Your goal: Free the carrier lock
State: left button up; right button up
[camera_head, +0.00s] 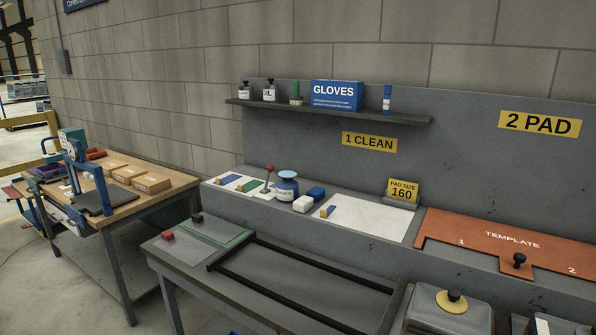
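No part is plainly marked as a carrier lock, and I cannot tell which one it is. Two dark parallel rails (290,290) run along the lower front bench. At their left end lies a grey plate with a green edge (215,229), with a small black knob (197,218) and a red block (168,236) near it. A red-knobbed lever (268,177) stands upright on the ledge behind. A grey box (448,311) with a black knob on a yellow disc (452,301) is at the lower right. Neither of my grippers is in view.
An orange template (480,238) with a black knob lies at the right. A blue-lidded jar (286,187), blocks and a white sheet (370,219) occupy the ledge, beneath a shelf (330,112). A wooden table (165,196) with cartons and a blue press stands left.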

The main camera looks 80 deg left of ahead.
aim_at(270, 169)
jog(key=i+u, duration=0.45)
jog(key=i+l+u, duration=0.25)
jog(key=u, duration=3.3)
jog(key=i+u, duration=0.45)
jog(key=i, duration=2.9)
jog(key=i+j+z, duration=0.1)
jog(key=i+z, duration=0.4)
jog(key=i+j+z, duration=0.3)
jog(key=i+z, duration=0.15)
jog(key=i, duration=0.15)
jog(key=z, duration=2.2)
